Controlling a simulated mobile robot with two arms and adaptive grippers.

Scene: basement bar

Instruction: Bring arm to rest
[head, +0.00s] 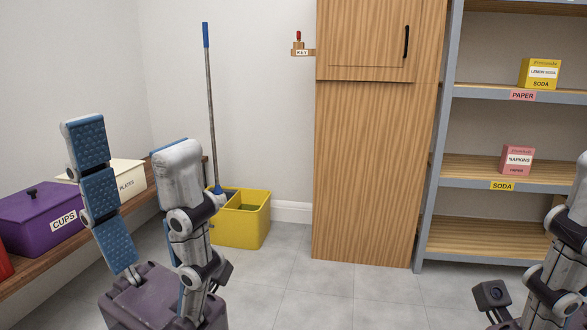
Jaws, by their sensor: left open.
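My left gripper (128,142) stands upright in the lower left of the head view. Its two fingers, with blue pads, are spread wide apart, and nothing is between them. It is in front of a wooden bench with boxes and hides part of it. My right gripper (556,262) shows only partly at the lower right edge. One grey finger is seen there and the rest is cut off, so its opening is hidden.
A purple CUPS box (40,218) and a cream PLATES box (122,180) sit on the bench (62,256). A yellow mop bucket (243,230) with a mop (210,100), a wooden cabinet (365,170) and a shelf rack (433,160) stand behind. The middle floor is clear.

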